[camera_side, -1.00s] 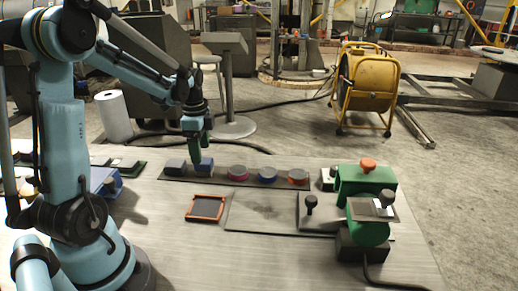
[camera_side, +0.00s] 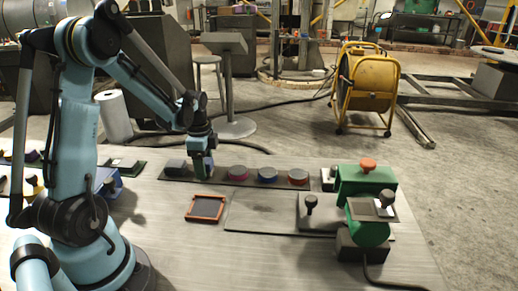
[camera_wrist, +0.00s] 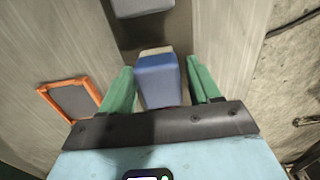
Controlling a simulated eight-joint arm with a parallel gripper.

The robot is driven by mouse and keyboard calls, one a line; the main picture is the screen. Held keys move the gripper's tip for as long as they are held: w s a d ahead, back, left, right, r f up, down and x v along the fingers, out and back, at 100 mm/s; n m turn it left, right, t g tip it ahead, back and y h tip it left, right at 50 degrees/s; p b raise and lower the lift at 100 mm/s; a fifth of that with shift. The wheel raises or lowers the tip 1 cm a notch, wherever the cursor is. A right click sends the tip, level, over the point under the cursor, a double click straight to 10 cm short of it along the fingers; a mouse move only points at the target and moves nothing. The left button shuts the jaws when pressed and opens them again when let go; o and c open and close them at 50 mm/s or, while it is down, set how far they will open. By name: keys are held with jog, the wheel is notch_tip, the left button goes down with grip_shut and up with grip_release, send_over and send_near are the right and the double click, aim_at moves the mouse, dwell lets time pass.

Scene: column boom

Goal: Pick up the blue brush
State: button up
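The blue brush (camera_wrist: 158,82) is a blue block with a paler edge at its far end. In the wrist view it lies between the two green fingers of my gripper (camera_wrist: 160,66), with a gap on each side. My gripper is open and not closed on it. In the side view my gripper (camera_side: 202,172) is low over the dark strip (camera_side: 220,180), at the brush's spot, and covers most or all of the brush.
A grey block (camera_side: 175,166) stands just left of my gripper on the strip. An orange-framed tray (camera_side: 205,208) lies in front. A green machine (camera_side: 366,185) stands at right.

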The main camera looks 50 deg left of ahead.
jog(key=c, duration=0.8)
jog(key=shift+r, duration=0.1)
jog(key=shift+r, duration=0.45)
jog(key=r, duration=0.1)
jog(key=d+r, duration=0.1)
jog(key=r, duration=0.1)
jog(key=shift+r, duration=0.3)
jog(key=d+r, duration=0.6)
jog(key=d, duration=0.4)
jog(key=shift+w+d+r, duration=0.15)
jog(key=shift+w+d, duration=0.05)
jog(key=shift+d, duration=0.15)
